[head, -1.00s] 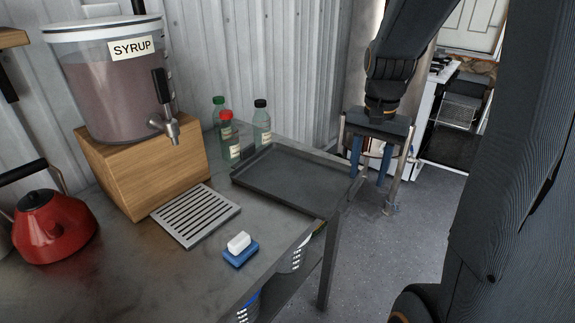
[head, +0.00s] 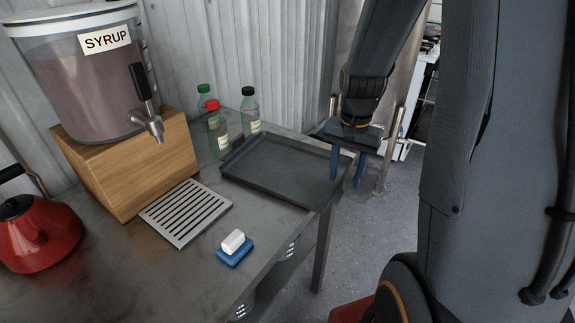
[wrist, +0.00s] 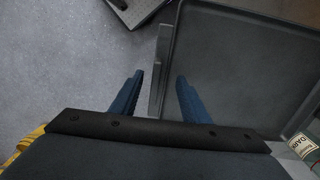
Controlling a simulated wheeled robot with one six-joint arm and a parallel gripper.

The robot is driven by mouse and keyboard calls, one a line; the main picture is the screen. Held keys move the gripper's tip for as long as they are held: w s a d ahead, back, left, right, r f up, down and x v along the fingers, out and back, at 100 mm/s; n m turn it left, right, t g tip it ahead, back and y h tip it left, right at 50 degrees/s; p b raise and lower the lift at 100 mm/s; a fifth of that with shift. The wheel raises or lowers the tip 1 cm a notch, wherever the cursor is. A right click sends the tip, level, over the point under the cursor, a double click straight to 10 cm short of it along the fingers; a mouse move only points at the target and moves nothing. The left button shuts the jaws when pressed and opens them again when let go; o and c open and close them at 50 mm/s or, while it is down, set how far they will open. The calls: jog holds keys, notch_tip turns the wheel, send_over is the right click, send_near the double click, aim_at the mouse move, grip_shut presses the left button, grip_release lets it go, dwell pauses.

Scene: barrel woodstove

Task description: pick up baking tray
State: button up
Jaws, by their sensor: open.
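The dark grey rectangular baking tray (head: 280,170) lies flat on the right end of the metal table, its right edge near the table end. My gripper (head: 346,172) is open at the tray's right side, its two blue fingers pointing down. In the wrist view the tray (wrist: 245,60) fills the upper right. There the open gripper (wrist: 158,80) has one finger over the floor side and the other over the tray side, with the tray's near-left rim showing between them. I see no contact, and the exact height of the fingertips above the rim is unclear.
Several small bottles (head: 249,108) stand behind the tray. A slotted drip grate (head: 186,212), a sponge with a white block (head: 234,247), a wooden block (head: 140,170) under the syrup dispenser (head: 85,80), and a red kettle (head: 38,236) share the table. Open floor lies right of it.

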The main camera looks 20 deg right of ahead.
jog(key=shift+f, duration=0.2)
grip_shut()
jog(key=shift+r, duration=0.15)
